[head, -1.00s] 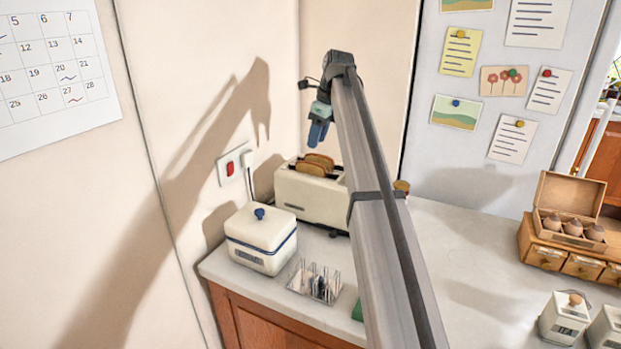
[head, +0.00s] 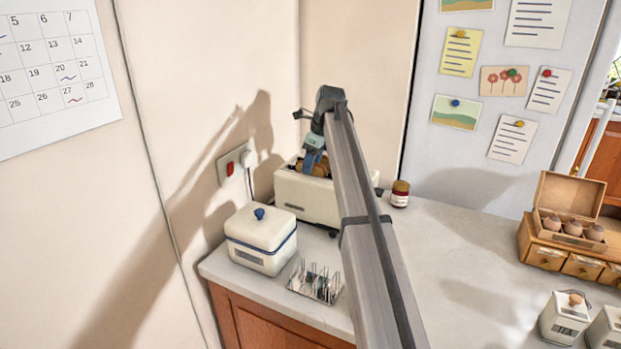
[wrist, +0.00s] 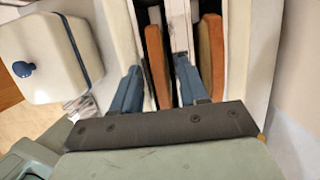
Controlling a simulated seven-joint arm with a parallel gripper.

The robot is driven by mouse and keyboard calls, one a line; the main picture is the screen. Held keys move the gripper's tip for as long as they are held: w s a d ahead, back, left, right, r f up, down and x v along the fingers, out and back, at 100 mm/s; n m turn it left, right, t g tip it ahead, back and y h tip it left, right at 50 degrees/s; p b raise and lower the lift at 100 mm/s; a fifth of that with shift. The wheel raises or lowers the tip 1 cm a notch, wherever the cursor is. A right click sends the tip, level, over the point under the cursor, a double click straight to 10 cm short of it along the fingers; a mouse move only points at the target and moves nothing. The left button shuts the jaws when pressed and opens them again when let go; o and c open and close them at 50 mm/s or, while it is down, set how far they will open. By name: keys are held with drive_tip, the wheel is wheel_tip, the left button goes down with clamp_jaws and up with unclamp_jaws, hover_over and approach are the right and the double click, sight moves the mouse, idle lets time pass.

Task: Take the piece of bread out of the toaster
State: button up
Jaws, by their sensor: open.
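The cream toaster (head: 300,198) stands on the counter against the back wall, partly hidden by my arm. My gripper (head: 313,155) is just above its slots, pointing down. Two brown slices stand in the slots. In the wrist view one bread slice (wrist: 156,62) lies between the two blue fingers of my gripper (wrist: 158,72), with a gap at least on the left side. The other bread slice (wrist: 211,55) is to the right, outside the right finger. The jaws are open. How deep the fingers reach into the slots is hard to tell.
A white lidded box (head: 260,240) with a blue knob is left of the toaster, and a metal rack (head: 315,283) stands in front. A small jar (head: 400,194) stands right of my arm. A wall socket with a red switch (head: 229,169) is close by. The counter's middle right is clear.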

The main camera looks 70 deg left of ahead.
drive_tip(key=shift+f, duration=0.1)
idle(0.4)
clamp_jaws()
idle(0.3)
